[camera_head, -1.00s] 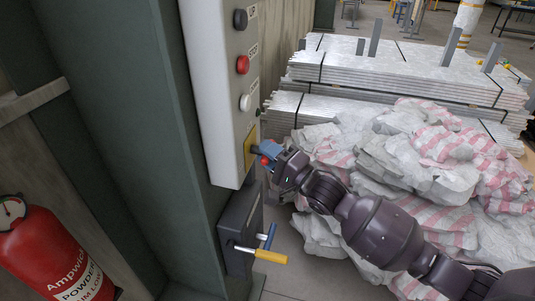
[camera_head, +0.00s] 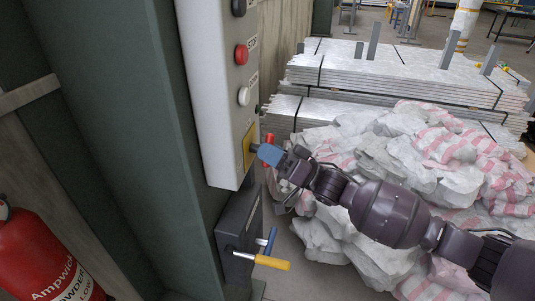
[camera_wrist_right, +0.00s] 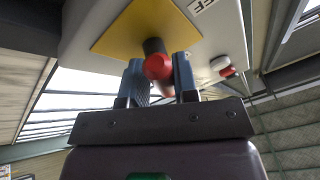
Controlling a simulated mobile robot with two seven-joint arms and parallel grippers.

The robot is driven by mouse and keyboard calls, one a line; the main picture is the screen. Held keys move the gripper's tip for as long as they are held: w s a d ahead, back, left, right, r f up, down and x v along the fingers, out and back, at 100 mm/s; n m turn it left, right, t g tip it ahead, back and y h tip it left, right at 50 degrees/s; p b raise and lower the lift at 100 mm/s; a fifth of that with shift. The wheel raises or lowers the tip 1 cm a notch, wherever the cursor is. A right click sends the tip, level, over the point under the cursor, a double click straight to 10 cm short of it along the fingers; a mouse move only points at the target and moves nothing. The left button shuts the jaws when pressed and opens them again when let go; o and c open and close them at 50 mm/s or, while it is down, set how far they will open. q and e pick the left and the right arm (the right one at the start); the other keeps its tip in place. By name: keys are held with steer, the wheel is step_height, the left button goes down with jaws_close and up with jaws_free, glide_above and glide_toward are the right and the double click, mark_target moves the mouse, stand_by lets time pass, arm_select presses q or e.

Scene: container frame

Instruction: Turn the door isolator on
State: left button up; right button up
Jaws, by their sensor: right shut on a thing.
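The door isolator is a rotary switch on a yellow plate (camera_head: 248,146) low on the face of a white control box (camera_head: 213,90). Its red handle (camera_head: 269,138) shows just above my right gripper's blue fingers. My right gripper (camera_head: 265,152) is at the switch, shut on the handle. In the right wrist view, the round red handle end (camera_wrist_right: 158,66) sits between the two blue fingers of my right gripper (camera_wrist_right: 160,72), in front of the yellow plate (camera_wrist_right: 130,30). The fingers hide part of the handle. My left gripper is out of view.
Black, red (camera_head: 241,54) and white (camera_head: 243,96) buttons sit above the switch. A dark box with a yellow-ended lever (camera_head: 272,263) is below. A fire extinguisher (camera_head: 45,260) stands at left; wrapped bags (camera_head: 400,160) and stacked panels (camera_head: 400,75) lie at right.

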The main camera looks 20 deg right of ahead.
steer(key=n+g+y, duration=0.1)
steer(key=n+g, duration=0.1)
steer(key=n, duration=0.2)
steer(key=n+g+y+b, duration=0.1)
steer(key=n+g, duration=0.1)
steer(key=n, duration=0.2)
steer(key=shift+n, duration=0.3)
steer(key=shift+g, duration=0.4)
steer(key=o, duration=0.9)
steer(key=shift+c, duration=0.2)
steer(key=v, duration=1)
steer(key=shift+d+b, duration=0.35)
steer(key=shift+s+f, duration=0.1)
steer(key=shift+n, duration=0.3)
